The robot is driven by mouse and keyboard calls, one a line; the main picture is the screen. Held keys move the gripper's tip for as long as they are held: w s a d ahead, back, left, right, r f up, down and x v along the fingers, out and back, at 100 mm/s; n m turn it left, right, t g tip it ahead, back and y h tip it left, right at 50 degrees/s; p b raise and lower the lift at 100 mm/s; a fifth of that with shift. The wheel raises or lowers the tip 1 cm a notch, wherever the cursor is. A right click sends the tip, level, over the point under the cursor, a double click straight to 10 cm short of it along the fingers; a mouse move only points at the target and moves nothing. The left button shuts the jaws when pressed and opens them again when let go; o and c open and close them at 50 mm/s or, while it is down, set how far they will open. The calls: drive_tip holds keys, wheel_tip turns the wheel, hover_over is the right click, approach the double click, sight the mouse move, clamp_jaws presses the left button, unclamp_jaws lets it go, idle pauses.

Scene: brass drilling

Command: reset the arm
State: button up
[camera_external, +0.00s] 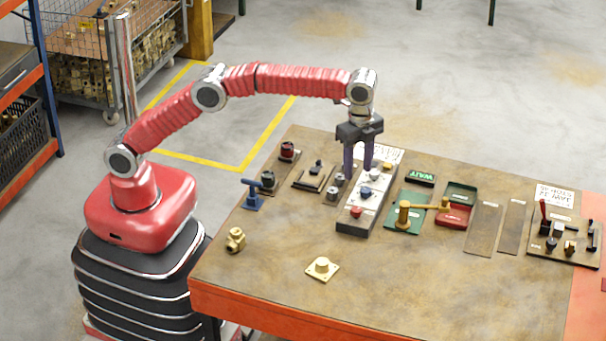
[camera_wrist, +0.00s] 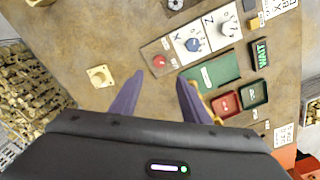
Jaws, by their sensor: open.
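My gripper (camera_external: 358,170) hangs pointing down over the workbench, above the panel with the dials and red button. Its two purple fingers are apart, with nothing visible between them. In the wrist view the fingers (camera_wrist: 160,77) point up the picture, also parted and empty. My red arm reaches from its base at the left across to the bench. The control panel (camera_external: 350,228) has a red button (camera_external: 355,212) at its near end and blue and pale dials behind it. In the wrist view the red button (camera_wrist: 159,61) lies just beyond the fingertips.
A brass fitting (camera_external: 236,240) and a square brass flange (camera_external: 322,268) lie on the bench (camera_external: 430,290). A brass lever (camera_external: 425,206) on a green plate, red and green trays and a lit "WAIT" sign (camera_external: 421,179) stand right of the panel. The bench's near side is mostly clear.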

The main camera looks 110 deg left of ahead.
drive_tip(key=s+d+f+n, duration=0.1)
drive_tip(key=s+f+n, duration=0.25)
drive_tip(key=f, duration=0.25)
drive_tip(key=s+d+r+n+t, duration=0.1)
drive_tip(key=s+d+r+t, duration=0.1)
drive_tip(key=s, duration=1)
drive_tip(key=s+d+r+n+t, duration=0.1)
drive_tip(key=s+d+r, duration=0.1)
drive_tip(key=s, duration=1.1)
drive_tip(key=s+d+r+n+t, duration=0.1)
drive_tip(key=s+d, duration=0.3)
drive_tip(key=s, duration=0.9)
drive_tip(key=shift+s+d+r+t, duration=0.15)
drive_tip(key=shift+d+r+t, duration=0.2)
drive_tip(key=shift+t, duration=0.45)
drive_tip(key=shift+o, duration=0.2)
drive_tip(key=shift+a+n, duration=0.1)
drive_tip(key=shift+n, duration=0.15)
idle(0.3)
